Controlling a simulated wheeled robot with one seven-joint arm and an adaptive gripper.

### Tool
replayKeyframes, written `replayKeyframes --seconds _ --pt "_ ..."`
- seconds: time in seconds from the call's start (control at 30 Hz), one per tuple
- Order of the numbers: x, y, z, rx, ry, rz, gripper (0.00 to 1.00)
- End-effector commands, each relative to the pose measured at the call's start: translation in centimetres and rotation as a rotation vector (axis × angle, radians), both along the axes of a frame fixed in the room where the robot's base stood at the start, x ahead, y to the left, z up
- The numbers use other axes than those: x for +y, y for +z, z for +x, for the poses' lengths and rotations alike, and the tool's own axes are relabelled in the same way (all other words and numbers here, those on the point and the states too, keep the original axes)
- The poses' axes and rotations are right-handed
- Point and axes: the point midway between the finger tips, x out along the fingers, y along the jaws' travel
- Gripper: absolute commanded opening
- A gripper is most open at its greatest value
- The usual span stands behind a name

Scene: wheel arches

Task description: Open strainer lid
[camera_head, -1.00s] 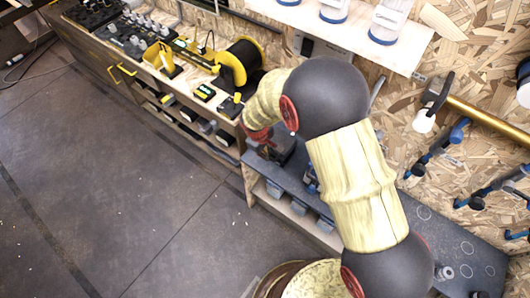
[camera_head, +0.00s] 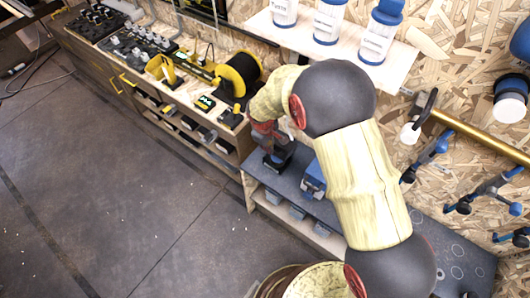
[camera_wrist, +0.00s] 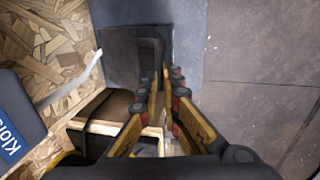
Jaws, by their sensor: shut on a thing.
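In the wrist view, a dark grey square thing (camera_wrist: 119,52) with a raised dark bar (camera_wrist: 150,52) lies on a blue-grey surface. It may be the strainer with its lid, but I cannot tell where the lid's edge is. My gripper (camera_wrist: 167,76) has its yellow and black fingers close together at the near end of the bar, shut on it. The contact is small and partly hidden by the fingers. In the head view, my gripper (camera_head: 279,156) is low over the left end of the dark bench, and the strainer cannot be made out apart from it.
A blue thing (camera_head: 313,180) stands on the dark bench (camera_head: 325,212), right of my gripper. A shelf (camera_head: 294,41) with white and blue containers hangs above. A wooden workbench (camera_head: 205,137) with a black-and-yellow spool (camera_head: 238,75) is at the left. The floor (camera_head: 120,190) is clear.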

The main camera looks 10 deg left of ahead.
Motion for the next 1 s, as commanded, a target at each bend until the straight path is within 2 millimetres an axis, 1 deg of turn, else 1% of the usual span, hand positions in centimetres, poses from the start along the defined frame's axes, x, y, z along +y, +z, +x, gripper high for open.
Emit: replayKeyframes --seconds 0.03,0.1,0.3,0.47,0.5,0.73,0.9,1.0 --pt "-0.6 0.3 1.0 -0.005 -0.005 0.001 0.00" --pt "-1.0 0.8 1.8 -0.004 -0.004 0.000 0.00" --pt "-2.1 1.6 3.9 0.000 -0.005 -0.001 0.00" --pt "-2.8 1.9 5.4 0.004 -0.005 -0.003 0.00" --pt "-2.7 1.8 5.3 0.005 -0.002 -0.003 0.00" --pt "-2.7 1.5 4.9 0.010 -0.002 -0.004 0.13" --pt "-2.7 1.5 4.9 0.011 -0.002 -0.006 0.23" --pt "-2.7 1.7 4.9 0.011 -0.002 -0.006 0.27"
